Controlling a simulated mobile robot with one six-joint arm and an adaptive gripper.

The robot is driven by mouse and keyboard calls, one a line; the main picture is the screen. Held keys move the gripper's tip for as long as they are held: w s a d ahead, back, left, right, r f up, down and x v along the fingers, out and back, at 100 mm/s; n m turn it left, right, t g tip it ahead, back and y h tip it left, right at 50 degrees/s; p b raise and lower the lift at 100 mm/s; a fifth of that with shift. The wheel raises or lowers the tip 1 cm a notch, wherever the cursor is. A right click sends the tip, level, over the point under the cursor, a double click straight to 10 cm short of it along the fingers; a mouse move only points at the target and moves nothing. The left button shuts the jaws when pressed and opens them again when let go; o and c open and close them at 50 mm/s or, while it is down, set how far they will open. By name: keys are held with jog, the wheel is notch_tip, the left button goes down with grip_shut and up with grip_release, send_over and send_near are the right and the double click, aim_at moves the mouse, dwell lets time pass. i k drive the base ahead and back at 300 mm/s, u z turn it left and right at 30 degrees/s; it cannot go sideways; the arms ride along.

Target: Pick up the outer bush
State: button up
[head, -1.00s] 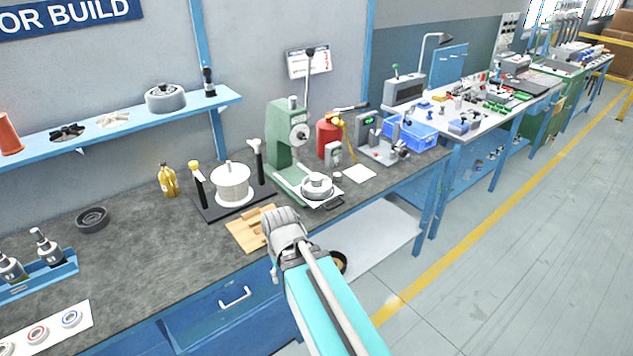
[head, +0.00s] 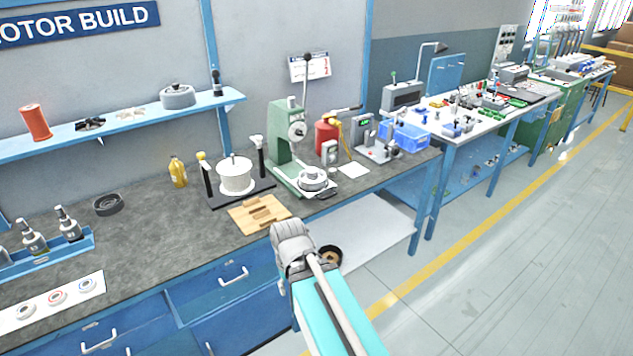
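I cannot pick out the outer bush with certainty. A white strip (head: 52,300) at the front left of the bench carries small rings with grey, red and blue colouring. A dark grey ring-shaped part (head: 108,204) lies on the bench behind it. My gripper (head: 292,238) is at the end of my arm, low in the middle of the head view, by the bench's front edge and just right of the wooden block. Its fingers are hidden from this angle, so neither their opening nor anything held shows.
On the bench stand a slotted wooden block (head: 259,214), a white spool on a black stand (head: 235,176), a green press (head: 286,150), a yellow bottle (head: 178,171) and a blue tray of bottles (head: 48,255). Floor is clear at right.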

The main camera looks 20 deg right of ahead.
aim_at(311, 172)
jog(key=k, duration=0.2)
jog(key=u, duration=0.3)
jog(key=i, duration=1.2)
